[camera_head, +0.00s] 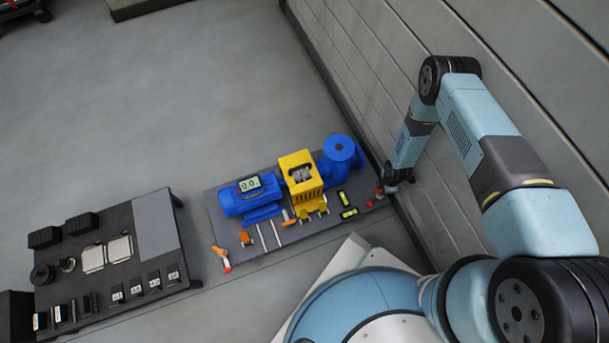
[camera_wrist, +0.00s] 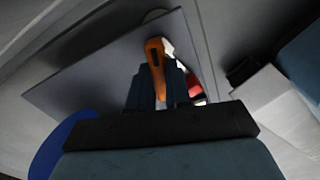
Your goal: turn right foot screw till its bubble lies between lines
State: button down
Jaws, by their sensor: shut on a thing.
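The right foot screw has an orange handle (camera_wrist: 155,52) that stands between my gripper's dark fingers (camera_wrist: 157,88) in the wrist view; they are shut on it. In the head view my gripper (camera_head: 384,189) is at the right end of the grey skid plate (camera_head: 312,226), by the wall, and covers most of this screw. A red part (camera_wrist: 193,86) shows beside the fingers in the wrist view. Two yellow-green bubble vials (camera_head: 342,198) (camera_head: 349,213) lie on the plate left of my gripper. Their bubbles and lines are too small to read.
The plate carries a blue motor (camera_head: 247,200), a yellow guard (camera_head: 299,176) and a blue pump (camera_head: 341,156). Another orange foot screw (camera_head: 221,252) is at its left corner. A dark bench (camera_head: 154,227) with parts stands left. The wall (camera_head: 400,100) is close behind my gripper.

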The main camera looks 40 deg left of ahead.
jog(key=shift+m, duration=1.3)
jog(key=c, duration=0.9)
grip_release()
jog(key=shift+r, duration=0.1)
jog(key=shift+r, duration=3.4)
